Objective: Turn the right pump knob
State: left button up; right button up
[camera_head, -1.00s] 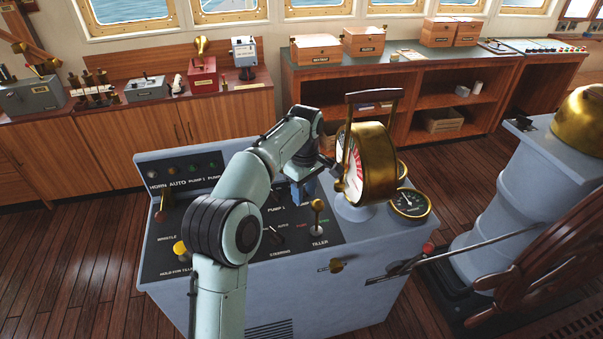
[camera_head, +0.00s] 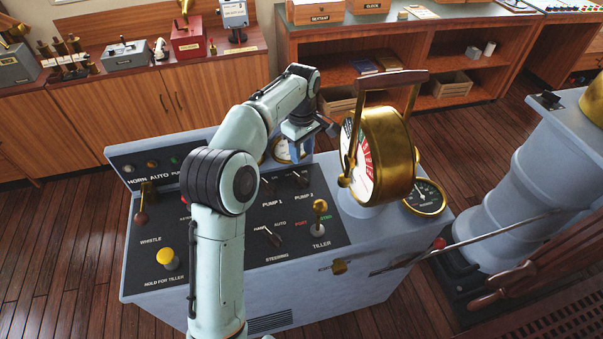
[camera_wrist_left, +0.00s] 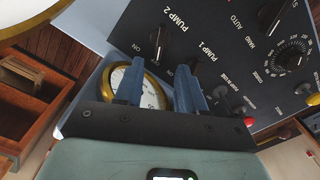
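The right pump knob (camera_head: 299,180), a small dark lever knob above the label PUMP 2, sits on the black console panel (camera_head: 335,236). It also shows in the left wrist view (camera_wrist_left: 158,44), beyond the fingertips and apart from them. The PUMP 1 knob (camera_head: 267,189) is just to its left in the head view, and to its right in the left wrist view (camera_wrist_left: 196,66). My left gripper (camera_head: 299,150) hangs over the back of the console, behind the PUMP 2 knob. Its two blue fingers (camera_wrist_left: 160,88) are apart with nothing between them. My right gripper is out of view.
A brass telegraph dial (camera_head: 385,155) with a tall handle stands just right of my left gripper. A round gauge (camera_wrist_left: 146,90) lies under the fingers. The brass tiller lever (camera_head: 320,212) and steering knob (camera_head: 271,236) are nearer the front. A ship's wheel (camera_head: 555,260) is at the right.

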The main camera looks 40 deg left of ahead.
aim_at(301, 178)
pick_arm(q)
notch_tip(301, 178, down, 11)
jog(key=shift+r+b, duration=0.2)
jog(key=shift+b, duration=0.45)
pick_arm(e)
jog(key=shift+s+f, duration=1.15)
pick_arm(q)
grip_shut()
